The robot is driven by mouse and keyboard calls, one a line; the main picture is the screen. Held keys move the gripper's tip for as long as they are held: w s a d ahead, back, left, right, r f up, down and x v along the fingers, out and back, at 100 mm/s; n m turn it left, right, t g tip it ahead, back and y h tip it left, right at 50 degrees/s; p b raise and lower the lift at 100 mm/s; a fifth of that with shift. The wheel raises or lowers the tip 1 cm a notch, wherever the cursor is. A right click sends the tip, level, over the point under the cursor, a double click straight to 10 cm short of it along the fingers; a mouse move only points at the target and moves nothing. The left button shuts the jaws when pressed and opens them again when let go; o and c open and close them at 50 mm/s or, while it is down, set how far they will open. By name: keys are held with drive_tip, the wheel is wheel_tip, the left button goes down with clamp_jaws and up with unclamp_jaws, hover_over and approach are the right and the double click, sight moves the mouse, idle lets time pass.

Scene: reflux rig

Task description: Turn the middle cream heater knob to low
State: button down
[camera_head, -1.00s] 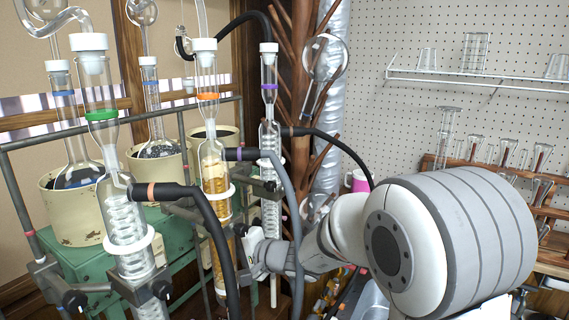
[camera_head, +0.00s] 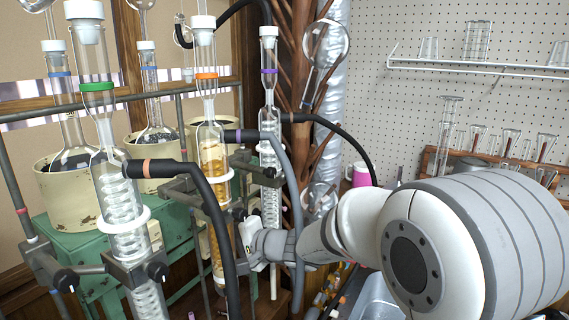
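Three cream heaters stand in a row on green bases behind the glassware: a left one (camera_head: 62,200), a middle one (camera_head: 134,150) and a right one (camera_head: 228,123). The middle heater is partly covered by a glass column and a black hose. I cannot make out its knob; glassware, hoses and clamps block much of the green base (camera_head: 175,235). My gripper (camera_head: 246,243) is right of the amber-filled column, close to the clamps and hoses. It is small and seen from behind, so I cannot tell whether its fingers are open or what they touch.
A white-ringed glass column (camera_head: 122,205) stands at the front left. A thick black hose (camera_head: 218,215) and a grey hose (camera_head: 291,205) hang close to my gripper. A pink mug (camera_head: 361,174) and a wooden rack of glassware (camera_head: 500,165) are behind my arm.

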drive_tip(key=shift+s+a+f+b, duration=0.2)
drive_tip(key=shift+s+b, duration=0.1)
drive_tip(key=shift+b, duration=1.65)
drive_tip(key=shift+r, duration=0.15)
drive_tip(key=s+d+b, duration=0.2)
drive_tip(key=s+d, duration=0.1)
drive_tip(key=d, duration=0.2)
drive_tip(key=shift+s+r, duration=0.2)
drive_tip(key=shift+r, duration=0.1)
